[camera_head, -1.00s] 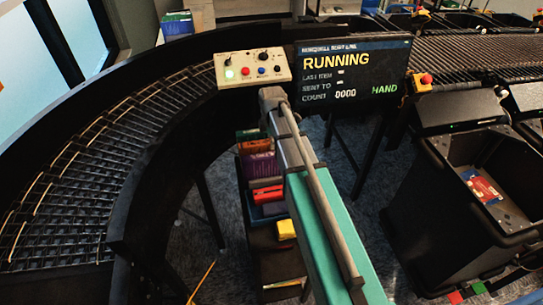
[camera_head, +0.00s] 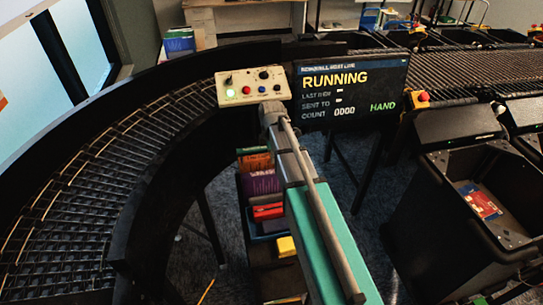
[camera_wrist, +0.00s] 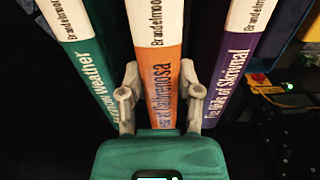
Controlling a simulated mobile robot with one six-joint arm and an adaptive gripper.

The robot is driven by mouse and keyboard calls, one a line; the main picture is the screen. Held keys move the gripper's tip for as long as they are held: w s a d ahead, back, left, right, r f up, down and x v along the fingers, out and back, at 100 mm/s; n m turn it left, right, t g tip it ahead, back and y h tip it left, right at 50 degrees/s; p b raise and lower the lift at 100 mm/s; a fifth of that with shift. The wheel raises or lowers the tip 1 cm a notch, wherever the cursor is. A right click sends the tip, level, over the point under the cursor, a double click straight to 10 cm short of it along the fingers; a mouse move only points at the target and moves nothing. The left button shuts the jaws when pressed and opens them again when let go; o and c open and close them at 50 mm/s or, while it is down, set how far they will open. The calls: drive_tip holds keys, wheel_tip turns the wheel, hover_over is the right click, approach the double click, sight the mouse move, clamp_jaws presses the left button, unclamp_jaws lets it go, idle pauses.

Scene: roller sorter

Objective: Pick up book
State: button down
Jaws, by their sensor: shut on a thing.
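In the wrist view an orange-and-white book (camera_wrist: 158,75) stands spine toward me, between a teal-and-white book (camera_wrist: 88,62) on the left and a purple-and-white book (camera_wrist: 226,65) on the right. My gripper (camera_wrist: 160,80) has one finger on each side of the orange book's spine and is shut on it. Its lower spine end is close to my gripper's palm. In the head view the orange book (camera_head: 255,162) and purple book (camera_head: 262,183) show left of my arm, which hides my gripper's fingers.
Red books (camera_head: 268,212) and a yellow item (camera_head: 286,246) sit below the purple book. A curved roller conveyor (camera_head: 85,190) runs on the left. A control box (camera_head: 253,87) and a screen (camera_head: 350,90) stand behind. A black bin (camera_head: 440,215) is at right.

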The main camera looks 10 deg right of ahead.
drive_tip(key=shift+r+p, duration=3.8)
drive_tip(key=shift+r, duration=0.35)
drive_tip(key=shift+r, duration=0.15)
